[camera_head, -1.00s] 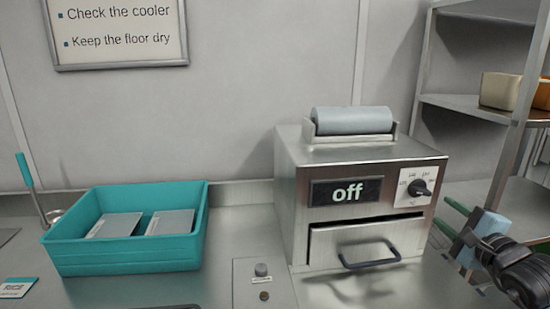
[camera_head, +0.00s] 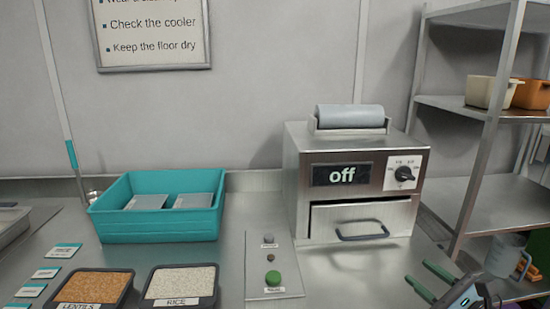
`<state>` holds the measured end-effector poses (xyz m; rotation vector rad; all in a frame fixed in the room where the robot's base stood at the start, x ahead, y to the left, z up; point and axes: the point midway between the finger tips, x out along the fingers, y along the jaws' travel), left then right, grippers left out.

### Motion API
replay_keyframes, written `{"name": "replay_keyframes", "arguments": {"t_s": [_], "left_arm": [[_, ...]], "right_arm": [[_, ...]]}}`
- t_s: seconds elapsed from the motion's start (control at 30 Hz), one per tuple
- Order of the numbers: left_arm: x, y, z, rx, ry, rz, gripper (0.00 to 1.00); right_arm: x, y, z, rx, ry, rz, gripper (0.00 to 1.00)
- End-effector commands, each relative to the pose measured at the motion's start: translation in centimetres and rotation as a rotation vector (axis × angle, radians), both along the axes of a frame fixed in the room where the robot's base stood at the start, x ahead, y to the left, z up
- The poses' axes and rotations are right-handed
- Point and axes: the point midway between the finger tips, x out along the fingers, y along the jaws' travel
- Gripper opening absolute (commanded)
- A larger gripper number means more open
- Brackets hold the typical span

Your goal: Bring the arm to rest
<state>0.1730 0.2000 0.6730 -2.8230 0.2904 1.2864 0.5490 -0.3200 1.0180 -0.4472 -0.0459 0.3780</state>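My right gripper (camera_head: 417,271) comes in at the lower right edge. Its two green fingers point left and stand apart, with nothing between them. It is in front of and to the right of the steel machine (camera_head: 296,190), apart from its drawer handle (camera_head: 362,231). Most of my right arm is outside the picture. My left gripper and arm are not in view.
The machine's display (camera_head: 342,174) reads "off", beside a black dial (camera_head: 404,174). A teal bin (camera_head: 155,230) holds two grey packs. Lentils (camera_head: 93,287) and rice (camera_head: 181,282) trays, a green button (camera_head: 273,278) and a steel shelf rack (camera_head: 480,105) flank clear counter.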

Motion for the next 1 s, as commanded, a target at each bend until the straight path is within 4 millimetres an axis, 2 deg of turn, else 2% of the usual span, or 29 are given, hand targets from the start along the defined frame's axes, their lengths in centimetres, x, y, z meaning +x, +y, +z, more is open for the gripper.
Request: {"name": "replay_keyframes", "arguments": {"t_s": [0.03, 0.2, 0.47, 0.77, 1.0], "left_arm": [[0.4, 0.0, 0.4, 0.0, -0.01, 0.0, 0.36], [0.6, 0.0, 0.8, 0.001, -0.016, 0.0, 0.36], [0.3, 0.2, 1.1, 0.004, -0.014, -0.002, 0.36], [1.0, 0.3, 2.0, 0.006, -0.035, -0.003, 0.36], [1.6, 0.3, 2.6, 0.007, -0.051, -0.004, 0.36]], "right_arm": [[-1.1, 1.1, -1.5, 0.14, 0.05, 0.021, 0.38], [-4.5, 3.6, -5.2, 0.64, 0.215, 0.041, 0.38], [-9.9, 4.9, -11.2, 1.41, 0.466, -0.078, 0.38], [-18.2, 5.5, -20.3, 2.279, 0.685, -0.449, 0.38], [-27.6, 8.0, -27.6, 2.906, 0.737, -0.93, 0.38]]}}
